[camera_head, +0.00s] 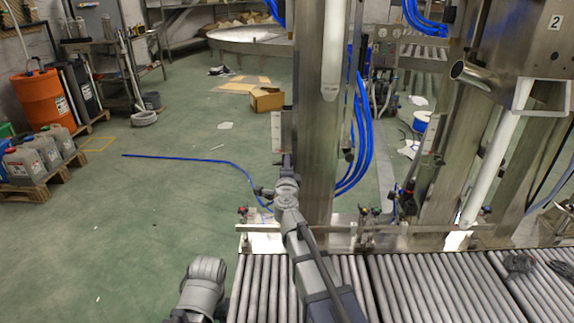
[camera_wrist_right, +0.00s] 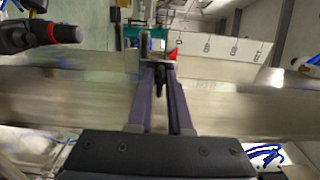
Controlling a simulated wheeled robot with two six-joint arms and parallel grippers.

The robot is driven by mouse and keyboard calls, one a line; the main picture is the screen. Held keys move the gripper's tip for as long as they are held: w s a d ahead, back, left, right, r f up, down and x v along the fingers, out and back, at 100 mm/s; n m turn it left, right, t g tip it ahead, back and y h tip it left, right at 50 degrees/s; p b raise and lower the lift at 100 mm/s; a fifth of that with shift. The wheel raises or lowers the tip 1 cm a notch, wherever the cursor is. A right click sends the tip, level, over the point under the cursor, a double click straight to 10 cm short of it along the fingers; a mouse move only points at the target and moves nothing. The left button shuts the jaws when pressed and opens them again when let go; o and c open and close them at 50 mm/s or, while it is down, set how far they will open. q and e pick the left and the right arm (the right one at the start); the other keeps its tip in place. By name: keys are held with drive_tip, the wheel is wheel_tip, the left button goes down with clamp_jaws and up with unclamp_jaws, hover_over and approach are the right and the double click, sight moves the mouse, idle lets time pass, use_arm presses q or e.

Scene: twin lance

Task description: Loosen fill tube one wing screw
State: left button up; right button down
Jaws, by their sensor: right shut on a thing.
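My right arm reaches up the middle of the head view, with my right gripper (camera_head: 287,160) against the left side of the steel column by the first fill tube (camera_head: 333,50). In the right wrist view the fingers of that gripper (camera_wrist_right: 157,68) are closed together on a small dark part (camera_wrist_right: 158,86), taken to be the wing screw. The fingers hide most of it, so its turn cannot be told. My left arm shows at the bottom left of the head view; its gripper is out of view.
A roller conveyor (camera_head: 440,290) runs along the front, with a rail behind it. A second white tube (camera_head: 497,150) stands at the right. Blue hoses (camera_head: 363,140) hang beside the column. Open green floor (camera_head: 150,215) lies to the left.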

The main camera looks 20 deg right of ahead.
drive_tip(key=shift+w+n, duration=0.15)
drive_tip(key=shift+n, duration=2.05)
drive_tip(key=n, duration=0.2)
drive_tip(key=shift+n, duration=1.2)
drive_tip(key=n, duration=0.4)
